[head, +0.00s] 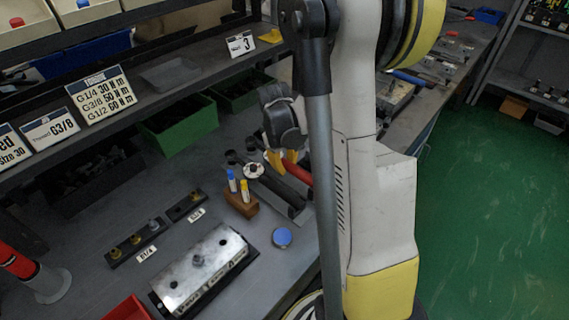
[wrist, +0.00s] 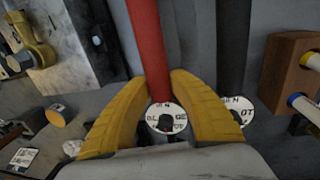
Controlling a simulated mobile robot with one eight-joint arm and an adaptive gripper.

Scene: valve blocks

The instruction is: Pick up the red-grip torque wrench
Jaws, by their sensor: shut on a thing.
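The red-grip torque wrench (wrist: 147,40) runs up from between my gripper's yellow fingers in the wrist view. A round white dial with lettering is at its near end. My gripper (wrist: 158,84) is shut on it, one finger on each side. In the head view my gripper (head: 283,160) points down over the bench, and part of the red grip (head: 291,170) shows beside its fingers. My arm hides the rest. I cannot tell whether the wrench is clear of its rest. A black-grip wrench (wrist: 233,50) lies just right of it, with a similar white dial.
A wooden block with blue and yellow markers (head: 241,204) stands close by. A metal valve block (head: 202,270), a blue round cap (head: 282,237) and a green bin (head: 180,127) are on the bench. A shelf with label signs (head: 100,92) runs along the back.

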